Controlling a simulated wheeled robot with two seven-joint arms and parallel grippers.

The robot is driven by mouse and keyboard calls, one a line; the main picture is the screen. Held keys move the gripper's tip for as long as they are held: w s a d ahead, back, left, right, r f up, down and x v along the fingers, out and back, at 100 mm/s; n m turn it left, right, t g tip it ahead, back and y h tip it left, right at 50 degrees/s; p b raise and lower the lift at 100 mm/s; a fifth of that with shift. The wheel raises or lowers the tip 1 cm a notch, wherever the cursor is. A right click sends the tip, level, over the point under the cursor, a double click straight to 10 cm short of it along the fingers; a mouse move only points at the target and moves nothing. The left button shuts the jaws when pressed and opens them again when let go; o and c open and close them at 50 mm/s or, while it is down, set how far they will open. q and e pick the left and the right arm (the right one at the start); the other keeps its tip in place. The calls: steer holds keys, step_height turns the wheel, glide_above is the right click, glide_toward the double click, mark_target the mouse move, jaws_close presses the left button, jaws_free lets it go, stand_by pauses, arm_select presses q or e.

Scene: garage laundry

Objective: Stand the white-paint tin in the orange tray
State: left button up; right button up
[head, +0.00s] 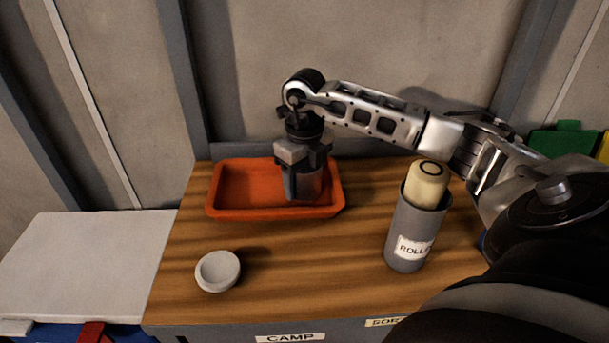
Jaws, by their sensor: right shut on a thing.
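The orange tray (240,213) sits at the back of the wooden worktop. My right gripper (303,186) points down over the tray's right part and is shut on a greyish tin (312,187). The tin looks upright and within the tray's outline, mostly hidden by the fingers. I cannot tell whether its base touches the tray floor, and no label on it can be read. My left gripper is not in view.
A grey cylinder labelled "ROLLE…" (408,232) with a cream roller in it stands right of the tray, under my right arm. A small white bowl (217,271) sits at the front left of the worktop (300,280). The wall is close behind the tray.

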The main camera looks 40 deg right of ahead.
steer(key=shift+f, duration=0.2)
steer(key=o, duration=1.1)
steer(key=shift+c, duration=0.2)
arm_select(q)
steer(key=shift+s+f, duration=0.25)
arm_select(e)
step_height(320, 180, up, 5)
steer(key=p, duration=0.3)
steer(key=shift+p, duration=0.3)
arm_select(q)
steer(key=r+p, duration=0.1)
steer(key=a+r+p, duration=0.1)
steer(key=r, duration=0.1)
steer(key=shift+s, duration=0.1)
arm_select(e)
step_height(320, 180, up, 8)
steer(key=shift+f, duration=0.25)
steer(key=shift+f, duration=0.1)
